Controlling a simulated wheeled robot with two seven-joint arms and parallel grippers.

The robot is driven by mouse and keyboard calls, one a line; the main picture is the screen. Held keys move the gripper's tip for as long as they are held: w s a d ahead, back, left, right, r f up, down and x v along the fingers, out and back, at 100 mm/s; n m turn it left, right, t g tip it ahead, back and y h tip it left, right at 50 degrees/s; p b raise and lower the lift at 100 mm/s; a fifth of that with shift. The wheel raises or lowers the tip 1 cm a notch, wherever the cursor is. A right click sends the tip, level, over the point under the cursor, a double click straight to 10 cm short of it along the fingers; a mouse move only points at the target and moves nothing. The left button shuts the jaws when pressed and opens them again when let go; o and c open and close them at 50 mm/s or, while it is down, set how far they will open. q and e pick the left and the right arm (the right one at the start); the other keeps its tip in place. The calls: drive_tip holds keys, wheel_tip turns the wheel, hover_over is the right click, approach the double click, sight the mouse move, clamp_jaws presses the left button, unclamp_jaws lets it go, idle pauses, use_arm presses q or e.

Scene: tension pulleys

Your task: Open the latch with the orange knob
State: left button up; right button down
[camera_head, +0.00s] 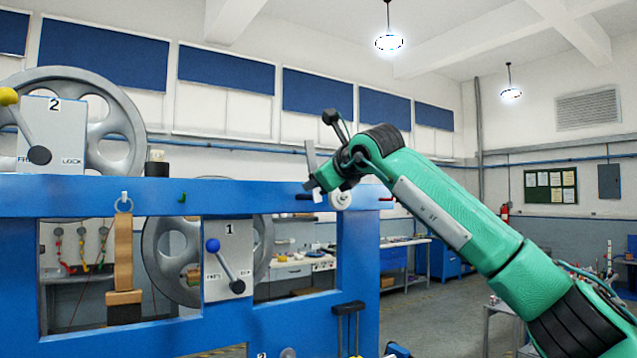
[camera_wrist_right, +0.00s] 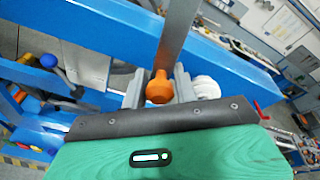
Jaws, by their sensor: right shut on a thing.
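The orange knob (camera_wrist_right: 159,88) sits between the two fingers of my right gripper (camera_wrist_right: 160,86) in the right wrist view. The fingers are closed on its sides. A flat grey metal bar (camera_wrist_right: 177,38), which looks like the latch, runs up from the knob. In the head view my right gripper (camera_head: 318,186) is at the top right of the blue frame (camera_head: 270,198), and the grey bar (camera_head: 310,158) stands nearly upright beside it. The knob is hidden there by the gripper. My left gripper is not in view.
A white round part (camera_head: 342,198) sits close by my right gripper. Panel 1 (camera_head: 228,260) has a blue-knobbed lever and panel 2 (camera_head: 52,125) a yellow-knobbed one. Large grey pulleys (camera_head: 120,118) and a hanging tan strap (camera_head: 123,250) are at the left.

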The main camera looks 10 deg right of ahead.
drive_tip(key=shift+r+n, duration=0.25)
drive_tip(key=shift+n, duration=0.05)
idle(0.4)
drive_tip(key=c, duration=1.3)
unclamp_jaws()
drive_tip(key=shift+o, duration=0.7)
drive_tip(key=shift+f, duration=0.1)
drive_tip(key=shift+s+d+f+b, duration=0.1)
drive_tip(key=shift+s+b, duration=0.15)
drive_tip(key=shift+b, duration=0.15)
drive_tip(key=b+v, duration=0.5)
drive_tip(key=v, duration=0.8)
drive_tip(key=shift+b, duration=0.3)
